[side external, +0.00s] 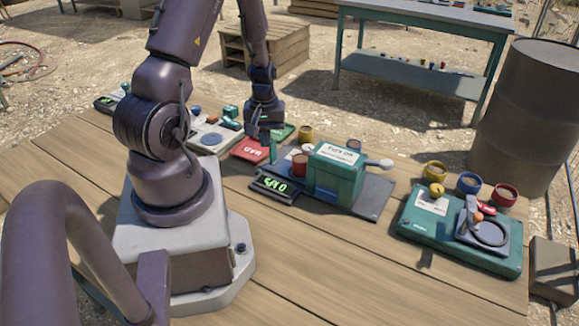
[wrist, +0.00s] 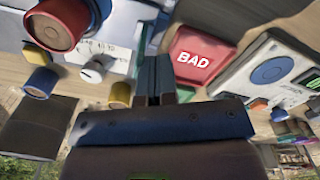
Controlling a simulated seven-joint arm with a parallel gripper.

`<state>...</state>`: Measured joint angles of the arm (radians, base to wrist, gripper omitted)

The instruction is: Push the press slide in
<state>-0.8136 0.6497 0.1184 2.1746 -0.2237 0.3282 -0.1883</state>
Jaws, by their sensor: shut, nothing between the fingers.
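A teal press-like housing (side external: 335,172) with a white label stands on a dark grey base plate (side external: 372,196) in the side view. A pale rounded knob (side external: 380,163) sticks out at its right. I cannot tell for sure which part is the slide. A red-orange cup (side external: 300,164) stands at the housing's left end; a red cup (wrist: 58,24) also shows at the upper left of the wrist view. My gripper (side external: 268,140) is to the left of the housing, above the table and apart from the housing. Its fingers (wrist: 153,82) are shut and empty.
A red BAD tray (side external: 250,149) lies beside my gripper, also in the wrist view (wrist: 197,55). A green-lit display (side external: 275,188) sits in front of the base plate. A teal station (side external: 460,240) with several coloured cups is at right.

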